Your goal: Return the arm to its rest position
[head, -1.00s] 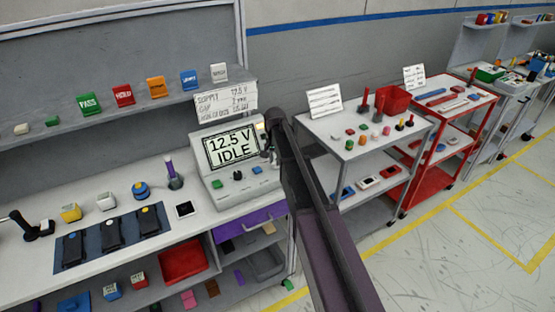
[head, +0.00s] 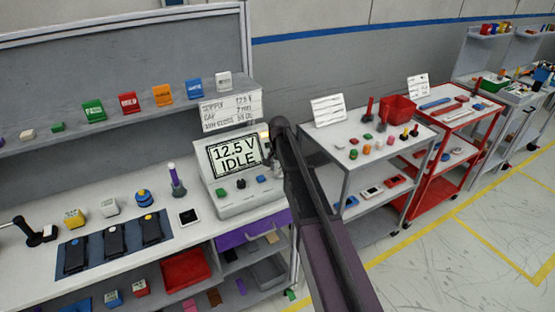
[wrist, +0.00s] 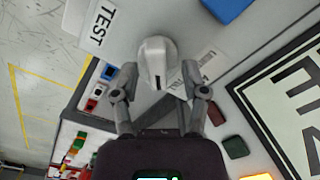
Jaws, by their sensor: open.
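My arm (head: 305,200) reaches out over the right end of the workbench, beside the grey supply unit (head: 245,196), whose display reads 12.5 V IDLE. In the head view the arm largely hides my gripper. In the wrist view my gripper (wrist: 158,76) is open, with its two fingers spread. A pale grey rounded piece with a dark slot (wrist: 156,60) shows between and beyond the fingertips. I cannot tell whether the fingers touch it. The unit's display (wrist: 290,100) also shows at the right of the wrist view.
Dark devices lie on a blue mat (head: 95,253) at the bench's left. A shelf with coloured tags (head: 127,102) runs behind. A grey cart (head: 345,160) and a red cart (head: 465,120) stand to the right. Open floor (head: 430,265) lies in front of the carts.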

